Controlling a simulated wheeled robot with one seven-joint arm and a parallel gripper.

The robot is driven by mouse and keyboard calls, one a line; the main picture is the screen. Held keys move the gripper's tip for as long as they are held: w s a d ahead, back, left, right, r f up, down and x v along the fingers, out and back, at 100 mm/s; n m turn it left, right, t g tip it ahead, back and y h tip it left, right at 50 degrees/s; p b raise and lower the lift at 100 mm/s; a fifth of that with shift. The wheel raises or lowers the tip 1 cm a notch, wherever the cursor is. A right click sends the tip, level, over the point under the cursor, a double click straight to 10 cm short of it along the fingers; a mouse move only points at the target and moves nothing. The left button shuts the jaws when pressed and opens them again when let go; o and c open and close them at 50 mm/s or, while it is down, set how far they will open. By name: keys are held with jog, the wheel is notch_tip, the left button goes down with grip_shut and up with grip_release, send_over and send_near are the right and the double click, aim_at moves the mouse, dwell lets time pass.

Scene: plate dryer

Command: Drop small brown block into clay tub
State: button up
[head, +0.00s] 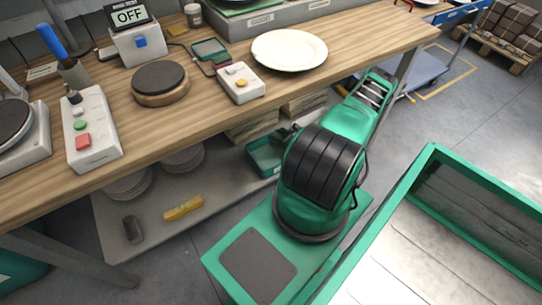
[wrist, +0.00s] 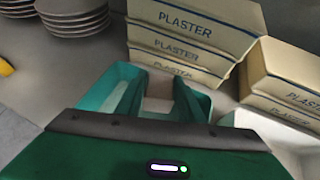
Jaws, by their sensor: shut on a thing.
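A pale container (wrist: 270,135) is close on the right. Stacked plates (wrist: 75,15) are at the left. The workbench top (head: 215,80) overhangs the shelf. A yellow item (head: 184,208) lies on the shelf.

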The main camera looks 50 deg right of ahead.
jog(key=shift+f, duration=0.45)
jog(key=o, duration=1.2)
jog(key=shift+o, duration=0.2)
jog(key=v, duration=1)
jog(key=shift+s, duration=0.35)
jog(key=shift+r, duration=0.15)
